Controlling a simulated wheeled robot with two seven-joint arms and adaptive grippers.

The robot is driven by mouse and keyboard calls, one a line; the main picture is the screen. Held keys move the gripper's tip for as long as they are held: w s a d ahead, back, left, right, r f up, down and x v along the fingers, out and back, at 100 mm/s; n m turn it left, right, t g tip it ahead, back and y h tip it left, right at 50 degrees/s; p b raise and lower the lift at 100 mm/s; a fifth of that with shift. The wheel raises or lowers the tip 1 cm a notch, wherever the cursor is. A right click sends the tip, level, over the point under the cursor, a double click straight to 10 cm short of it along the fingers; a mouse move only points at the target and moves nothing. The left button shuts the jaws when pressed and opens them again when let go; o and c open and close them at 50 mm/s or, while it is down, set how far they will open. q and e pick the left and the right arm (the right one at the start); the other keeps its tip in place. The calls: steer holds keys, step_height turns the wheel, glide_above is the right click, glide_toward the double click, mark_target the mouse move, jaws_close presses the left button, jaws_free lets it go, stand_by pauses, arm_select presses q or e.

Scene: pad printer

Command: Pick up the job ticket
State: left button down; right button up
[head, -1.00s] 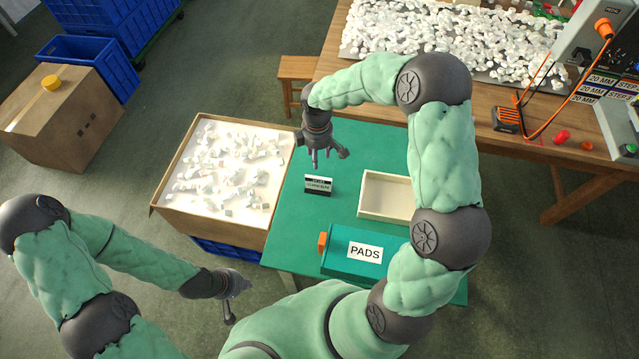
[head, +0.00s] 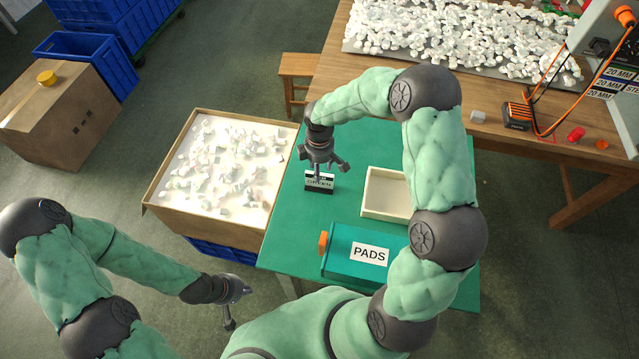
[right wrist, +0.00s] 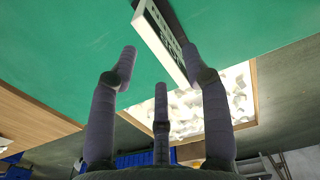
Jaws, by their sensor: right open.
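The job ticket (head: 319,184) is a small black and white card with lettering, standing on the green table (head: 300,235). My right gripper (head: 323,167) is open with its fingers spread, pointing down just above and behind the ticket and hiding its top in the head view. In the right wrist view the ticket (right wrist: 163,42) shows edge-on beyond the three spread fingers (right wrist: 160,75), with nothing gripped. My left gripper (head: 234,303) hangs low at the left of the table's front, its fingers apart and empty.
A cream tray (head: 385,213) and a teal PADS box (head: 345,262) with an orange end stand right and in front of the ticket. A carton of white parts (head: 172,218) stands left of the table. A wooden bench (head: 480,130) is at the back right.

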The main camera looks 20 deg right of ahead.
steer(key=shift+s+f+b, duration=0.2)
steer(key=shift+f+b, duration=0.75)
steer(key=shift+f, duration=2.05)
steer(key=shift+a, duration=0.1)
jaws_close()
